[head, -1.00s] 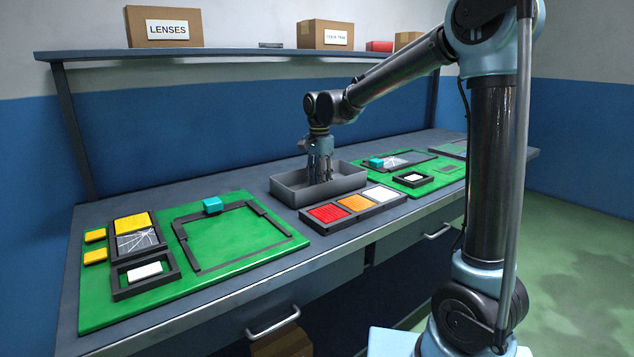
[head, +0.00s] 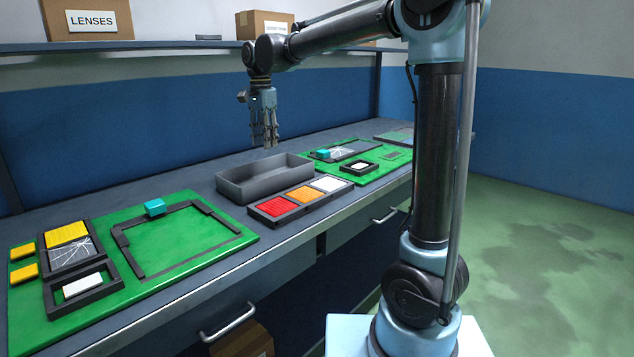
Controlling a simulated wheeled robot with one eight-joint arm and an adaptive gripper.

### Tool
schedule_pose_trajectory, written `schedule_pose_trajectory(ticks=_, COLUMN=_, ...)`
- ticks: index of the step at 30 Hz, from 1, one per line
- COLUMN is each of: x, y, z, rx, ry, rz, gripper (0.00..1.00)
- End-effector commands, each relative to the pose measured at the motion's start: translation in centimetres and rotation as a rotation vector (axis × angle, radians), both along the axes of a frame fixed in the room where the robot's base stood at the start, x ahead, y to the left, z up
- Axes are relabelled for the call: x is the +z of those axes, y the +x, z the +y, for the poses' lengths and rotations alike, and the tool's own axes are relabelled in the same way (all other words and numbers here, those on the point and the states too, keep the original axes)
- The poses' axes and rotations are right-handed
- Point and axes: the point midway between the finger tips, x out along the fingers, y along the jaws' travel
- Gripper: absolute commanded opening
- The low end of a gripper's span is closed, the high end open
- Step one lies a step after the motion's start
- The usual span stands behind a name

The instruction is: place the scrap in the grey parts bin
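The grey parts bin (head: 232,190) is an open rectangular tray in the middle of the bench. My gripper (head: 265,144) points down above the bin, clear of its rim. Its fingers look apart with nothing seen between them. The near wall hides part of the bin's floor, and I see no piece inside. A grey plate with white crack lines (head: 72,255) lies on the left green board, below a yellow tile. A similar cracked plate (head: 345,152) lies on the right green board. I cannot tell which piece is the scrap.
A dark tray with red, orange and white tiles (head: 301,194) stands just in front of the bin. The left green board (head: 190,240) bears a dark frame and a cyan block (head: 155,207). A shelf with boxes (head: 90,18) runs behind.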

Motion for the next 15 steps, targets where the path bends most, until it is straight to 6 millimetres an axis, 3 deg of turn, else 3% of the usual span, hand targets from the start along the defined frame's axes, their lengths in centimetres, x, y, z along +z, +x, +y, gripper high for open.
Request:
schedule_pose_trajectory(ticks=4, x=0.0, y=0.0, z=-0.8, rx=0.005, ry=0.002, rz=-0.001, gripper=0.37)
schedule_pose_trajectory(ticks=7, x=-0.1, y=-0.1, z=-3.1, rx=0.026, ry=0.007, rz=-0.006, gripper=0.37)
schedule_pose_trajectory(ticks=15, x=-1.3, y=-2.0, z=-13.8, rx=0.145, ry=0.026, rz=-0.036, gripper=0.37)
